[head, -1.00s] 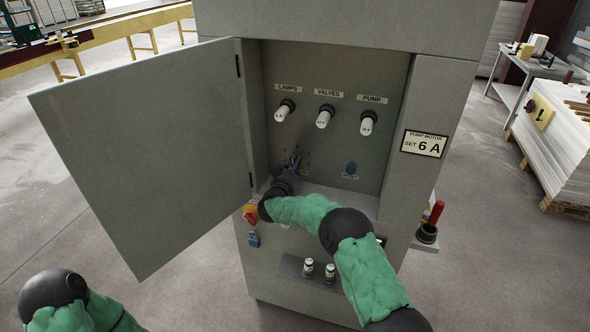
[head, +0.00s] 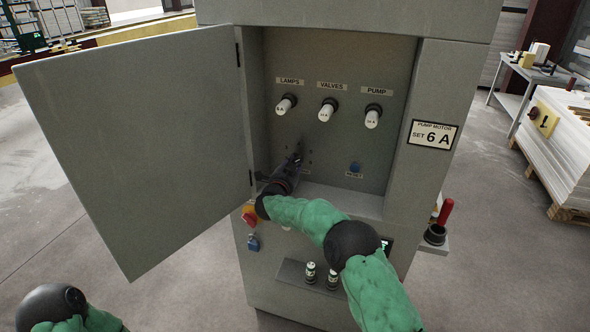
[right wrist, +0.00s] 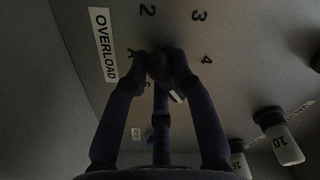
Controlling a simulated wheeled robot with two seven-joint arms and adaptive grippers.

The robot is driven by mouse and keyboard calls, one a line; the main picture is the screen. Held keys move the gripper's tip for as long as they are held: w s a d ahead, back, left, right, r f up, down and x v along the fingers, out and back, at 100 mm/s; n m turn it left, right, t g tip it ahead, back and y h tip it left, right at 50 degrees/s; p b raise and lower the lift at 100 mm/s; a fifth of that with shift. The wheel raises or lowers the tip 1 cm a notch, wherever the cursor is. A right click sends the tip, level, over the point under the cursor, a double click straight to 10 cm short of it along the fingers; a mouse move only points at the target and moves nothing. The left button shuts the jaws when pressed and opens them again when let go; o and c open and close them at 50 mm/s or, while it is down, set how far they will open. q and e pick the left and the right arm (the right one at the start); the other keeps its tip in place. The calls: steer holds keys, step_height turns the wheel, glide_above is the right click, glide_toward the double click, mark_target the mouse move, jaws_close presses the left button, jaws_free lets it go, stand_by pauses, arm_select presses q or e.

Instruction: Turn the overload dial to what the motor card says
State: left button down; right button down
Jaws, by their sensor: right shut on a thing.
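The motor card (head: 432,135) on the cabinet's right front reads "PUMP MOTOR SET 6 A". My right gripper (head: 298,158) reaches into the open cabinet, to the lower left of its back panel. In the right wrist view my right gripper (right wrist: 158,62) is shut on the dark overload dial (right wrist: 168,68), its fingers on either side of it. The "OVERLOAD" label (right wrist: 103,44) and the scale numbers 2, 3 and 4 show around the dial. A small white mark shows beside the dial's lower right; the exact setting is unclear. My left gripper is out of view.
Three white fuses, under LAMPS (head: 285,104), VALVES (head: 327,110) and PUMP (head: 373,116), sit above. A blue button (head: 355,168) is right of my gripper. The cabinet door (head: 130,150) stands open left. A red-handled tool (head: 440,222) stands on the right side shelf.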

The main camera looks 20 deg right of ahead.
steer(key=m+b, duration=0.1)
steer(key=m, duration=0.1)
steer(key=m+b, duration=0.2)
steer(key=shift+w+a+f+m, duration=0.1)
steer(key=shift+a+f+m, duration=0.1)
steer(key=shift+m, duration=0.1)
steer(key=m+b, duration=0.3)
steer(key=shift+r+m, duration=0.1)
steer(key=shift+m, duration=0.3)
steer(key=shift+a+r+m+b, duration=0.15)
steer(key=shift+m+b, duration=0.15)
steer(key=shift+m, duration=0.9)
steer(key=shift+w+r+m, duration=0.1)
steer(key=shift+m, duration=1.4)
steer(key=c, duration=1)
jaws_free()
steer(key=shift+r, duration=0.1)
steer(key=shift+c, duration=0.2)
steer(key=v, duration=1.2)
